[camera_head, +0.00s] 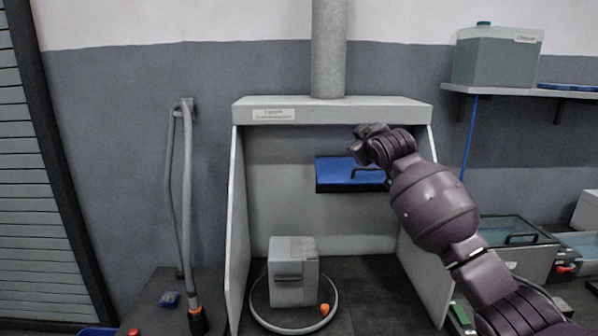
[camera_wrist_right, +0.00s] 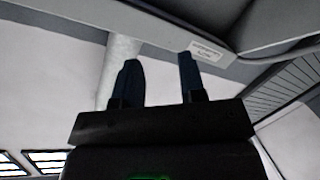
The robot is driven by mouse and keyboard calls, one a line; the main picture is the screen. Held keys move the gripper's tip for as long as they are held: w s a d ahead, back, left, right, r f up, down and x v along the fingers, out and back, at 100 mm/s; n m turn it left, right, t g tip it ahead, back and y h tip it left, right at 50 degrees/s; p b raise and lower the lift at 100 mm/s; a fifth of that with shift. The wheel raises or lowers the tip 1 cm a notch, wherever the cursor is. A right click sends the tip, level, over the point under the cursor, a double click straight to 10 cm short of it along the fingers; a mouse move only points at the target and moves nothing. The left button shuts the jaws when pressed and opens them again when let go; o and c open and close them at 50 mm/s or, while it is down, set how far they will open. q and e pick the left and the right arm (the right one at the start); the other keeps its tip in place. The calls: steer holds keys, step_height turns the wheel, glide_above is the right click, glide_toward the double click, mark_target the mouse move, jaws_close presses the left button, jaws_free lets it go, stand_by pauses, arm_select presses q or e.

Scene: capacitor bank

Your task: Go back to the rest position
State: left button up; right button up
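My right arm comes in from the lower right in the head view and reaches up and left in front of the fume hood (camera_head: 330,111). Its wrist end is raised just below the hood's top edge, in front of the blue panel (camera_head: 338,172). In the right wrist view the two dark fingers of my right gripper (camera_wrist_right: 160,78) stand apart with nothing between them. The hood's label (camera_wrist_right: 207,50) and the grey pipe (camera_wrist_right: 118,62) show beyond the fingers. My left arm and gripper are not in view.
A grey box (camera_head: 293,278) stands inside a hose ring (camera_head: 262,316) on the hood floor. A hose (camera_head: 187,210) hangs on the wall at left. A tank (camera_head: 495,58) sits on the right shelf (camera_head: 540,91). A lidded bin (camera_head: 515,262) stands at right.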

steer(key=s+d+f+m+t, duration=0.1)
steer(key=s+d+f+m, duration=0.1)
steer(key=s+f, duration=0.85)
steer(key=s+d+f+m, duration=0.3)
steer(key=s+f, duration=0.5)
steer(key=f, duration=0.6)
steer(key=s+d+f+m+g+h, duration=0.1)
steer(key=s+d+f, duration=0.1)
steer(key=s+f, duration=0.6)
steer(key=s+d+f+m+g+h, duration=0.1)
steer(key=s+d+f+g, duration=0.1)
steer(key=s+f, duration=0.6)
steer(key=s+d+f+m+g+h, duration=0.1)
steer(key=s+f, duration=0.7)
steer(key=s, duration=0.8)
steer(key=d+g, duration=0.1)
steer(key=d, duration=0.1)
steer(key=shift+s+d+f+m, duration=0.25)
steer(key=shift+d+f+m, duration=0.05)
steer(key=shift+d+f, duration=0.1)
